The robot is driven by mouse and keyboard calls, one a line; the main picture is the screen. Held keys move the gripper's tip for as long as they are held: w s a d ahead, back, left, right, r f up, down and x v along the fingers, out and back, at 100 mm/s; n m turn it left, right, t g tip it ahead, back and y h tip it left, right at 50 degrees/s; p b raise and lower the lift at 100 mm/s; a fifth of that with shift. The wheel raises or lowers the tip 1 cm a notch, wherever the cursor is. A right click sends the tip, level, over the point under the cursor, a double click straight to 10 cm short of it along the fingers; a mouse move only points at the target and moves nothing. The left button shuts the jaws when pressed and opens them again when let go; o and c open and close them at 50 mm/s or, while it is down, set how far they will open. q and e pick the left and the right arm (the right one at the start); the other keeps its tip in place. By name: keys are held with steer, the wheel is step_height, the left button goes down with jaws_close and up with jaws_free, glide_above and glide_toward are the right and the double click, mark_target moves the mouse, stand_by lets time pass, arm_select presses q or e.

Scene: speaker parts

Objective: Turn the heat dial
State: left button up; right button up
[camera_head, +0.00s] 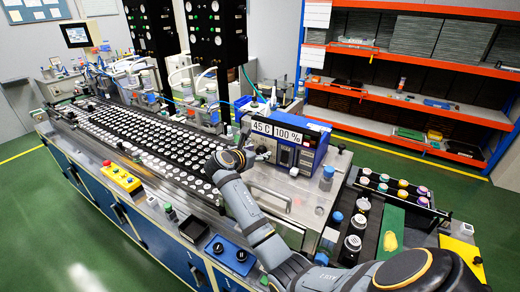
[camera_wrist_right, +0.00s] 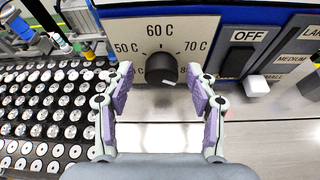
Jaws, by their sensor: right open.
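The heat dial (camera_wrist_right: 163,68) is a dark round knob on a white scale plate (camera_wrist_right: 138,28) in the right wrist view, with marks 50 C, 60 C and 70 C legible and lower marks partly hidden by the fingers. My right gripper (camera_wrist_right: 161,76) is open, its purple-padded fingers on either side of the dial with visible gaps. Contact is not visible. In the head view, my right gripper (camera_head: 262,153) is at the front of the blue control box (camera_head: 316,142), whose display (camera_head: 277,131) reads 45 C and 100 %. The dial is not clear there. My left gripper is out of view.
A black OFF switch (camera_wrist_right: 238,61) and a white knob (camera_wrist_right: 257,86) beside size labels lie right of the dial. Bottles and colored caps stand right of my arm.

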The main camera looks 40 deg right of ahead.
steer(key=shift+d, duration=0.15)
steer(key=shift+c, duration=0.2)
steer(key=shift+d+f, duration=0.1)
steer(key=shift+d, duration=0.05)
steer(key=shift+c, duration=1.2)
steer(key=c, duration=0.7)
steer(key=shift+c, duration=0.9)
steer(key=shift+w, duration=0.1)
steer(key=shift+n+g, duration=0.4)
steer(key=shift+n, duration=0.1)
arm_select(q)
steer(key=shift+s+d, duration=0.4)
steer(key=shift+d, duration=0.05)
arm_select(e)
steer(key=n+g, duration=0.1)
steer(key=n+g+h, duration=0.1)
steer(key=n, duration=0.1)
steer(key=shift+w+f+n, duration=0.1)
steer(key=shift+w+n, duration=0.05)
steer(key=shift+n, duration=0.15)
steer(key=shift+h, duration=0.3)
